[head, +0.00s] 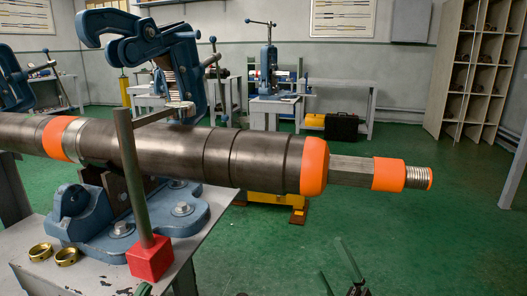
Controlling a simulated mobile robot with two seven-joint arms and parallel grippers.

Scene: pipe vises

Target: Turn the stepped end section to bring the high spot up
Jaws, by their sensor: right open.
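A long dark pipe (180,150) lies horizontally in a blue pipe vise (150,210). Its stepped end section (345,168) points right, with a wide orange collar (314,166), a narrower grey flat-sided length, an orange band (388,174) and a threaded tip (418,177). I cannot make out a high spot on it. My right gripper (331,256) is at the bottom edge, open and empty, below the stepped end and apart from it. A small green tip (143,289) at the bottom edge may belong to my left gripper; its opening does not show.
A red block (149,259) with a tall grey post stands on the grey bench (85,280) in front of the pipe. Two brass rings (54,254) lie at its left. Green floor (450,230) is open around the pipe's right end. Shelves (475,75) stand far right.

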